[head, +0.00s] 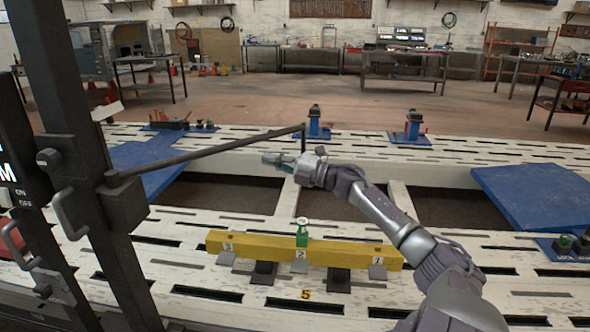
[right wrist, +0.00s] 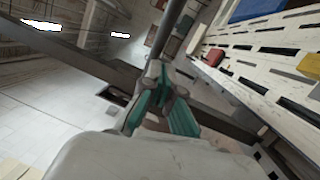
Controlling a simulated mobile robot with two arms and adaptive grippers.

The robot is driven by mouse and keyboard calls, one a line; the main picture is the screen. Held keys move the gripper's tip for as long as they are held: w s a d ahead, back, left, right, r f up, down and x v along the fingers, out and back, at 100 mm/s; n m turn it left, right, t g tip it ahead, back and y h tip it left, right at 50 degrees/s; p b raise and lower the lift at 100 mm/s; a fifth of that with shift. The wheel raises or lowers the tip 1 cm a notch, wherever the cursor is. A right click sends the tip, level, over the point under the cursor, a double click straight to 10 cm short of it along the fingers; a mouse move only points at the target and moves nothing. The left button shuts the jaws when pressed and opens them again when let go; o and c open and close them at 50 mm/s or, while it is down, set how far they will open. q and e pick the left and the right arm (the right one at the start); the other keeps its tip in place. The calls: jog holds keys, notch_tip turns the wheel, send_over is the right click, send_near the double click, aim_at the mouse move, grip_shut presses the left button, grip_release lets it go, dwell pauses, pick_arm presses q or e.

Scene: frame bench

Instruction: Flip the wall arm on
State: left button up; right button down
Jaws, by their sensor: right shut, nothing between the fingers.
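A long dark bar (head: 215,154), which looks like the wall arm, reaches right from a black post (head: 80,160) and ends in a short piece hanging down. My right gripper (head: 272,160) is shut and empty, pointing left just below the bar's far end. In the right wrist view its green-padded fingers (right wrist: 160,90) are closed, with a dark rod (right wrist: 176,32) beyond them. Contact with the bar cannot be told. My left gripper is out of view.
A white slotted frame bench (head: 450,150) spreads below, with a yellow beam (head: 340,253) clamped across its front. Blue plates (head: 540,195) and blue stands (head: 411,132) sit on it. Open space surrounds my right gripper above the bench.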

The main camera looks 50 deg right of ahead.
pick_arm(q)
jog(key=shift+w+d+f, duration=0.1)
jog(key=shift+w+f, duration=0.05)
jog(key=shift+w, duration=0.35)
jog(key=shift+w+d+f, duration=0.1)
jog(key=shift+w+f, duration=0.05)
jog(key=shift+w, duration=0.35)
pick_arm(e)
jog(key=v, duration=0.2)
jog(key=d+v, duration=0.1)
jog(key=v, duration=0.2)
jog(key=shift+d+f, duration=0.1)
jog(key=shift+f, duration=0.1)
